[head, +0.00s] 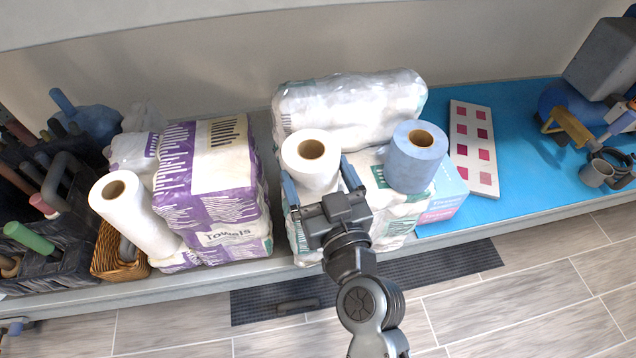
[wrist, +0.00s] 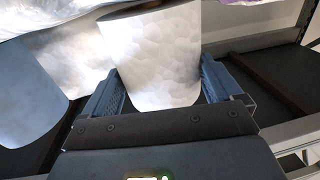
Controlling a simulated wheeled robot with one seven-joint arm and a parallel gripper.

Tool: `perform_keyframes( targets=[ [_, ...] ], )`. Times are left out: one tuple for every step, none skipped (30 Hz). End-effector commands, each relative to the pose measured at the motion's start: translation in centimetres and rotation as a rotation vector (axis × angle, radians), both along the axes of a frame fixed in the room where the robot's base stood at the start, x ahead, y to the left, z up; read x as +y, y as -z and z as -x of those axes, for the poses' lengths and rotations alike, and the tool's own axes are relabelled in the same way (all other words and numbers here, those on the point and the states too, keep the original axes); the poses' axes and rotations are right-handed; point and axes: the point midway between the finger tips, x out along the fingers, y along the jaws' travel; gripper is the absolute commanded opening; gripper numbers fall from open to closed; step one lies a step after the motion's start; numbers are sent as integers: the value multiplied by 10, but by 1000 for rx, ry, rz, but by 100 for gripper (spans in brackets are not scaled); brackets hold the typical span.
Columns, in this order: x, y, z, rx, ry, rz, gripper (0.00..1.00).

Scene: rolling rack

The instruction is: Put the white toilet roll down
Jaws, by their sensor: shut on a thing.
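The white toilet roll (head: 313,172) stands upright in the head view, its brown core facing up. My gripper (head: 322,190) is shut on it, with one blue finger on each side of the roll. In the wrist view the white roll (wrist: 155,60) fills the space between the two blue fingers of my gripper (wrist: 160,95). The roll appears over the plastic-wrapped pack (head: 385,215) of white rolls; I cannot tell whether its base touches the pack.
A blue roll (head: 413,160) stands close at the right. A tall white roll (head: 135,215) and purple towel packs (head: 208,175) are at the left. A wrapped pack (head: 350,105) lies behind. Blue shelf surface (head: 530,160) is clear beside a white board with pink squares (head: 474,148).

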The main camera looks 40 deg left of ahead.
Motion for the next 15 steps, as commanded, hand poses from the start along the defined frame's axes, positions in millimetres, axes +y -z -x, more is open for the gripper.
perform_keyframes(
  targets=[
    [0, 4, 0, -1, 0, 0, 41],
    [0, 4, 0, -1, 0, -1, 41],
    [0, 4, 0, -1, 0, -1, 41],
    [0, 3, 0, -1, 0, -1, 41],
    [0, 3, 0, -1, 0, -1, 41],
    [0, 3, 0, -1, 0, -1, 41],
    [0, 3, 0, -1, 0, -1, 41],
    [0, 3, 0, -1, 0, -1, 41],
    [0, 3, 0, -1, 0, -1, 41],
    [0, 4, 0, -1, 0, 0, 41],
    [0, 5, 0, -1, 0, 0, 41],
    [0, 6, 0, -1, 0, 0, 41],
    [0, 7, 0, -1, 0, 0, 41],
    [0, 5, 0, -1, 0, 0, 95],
    [0, 5, 0, -1, 0, 0, 99]
  ],
)
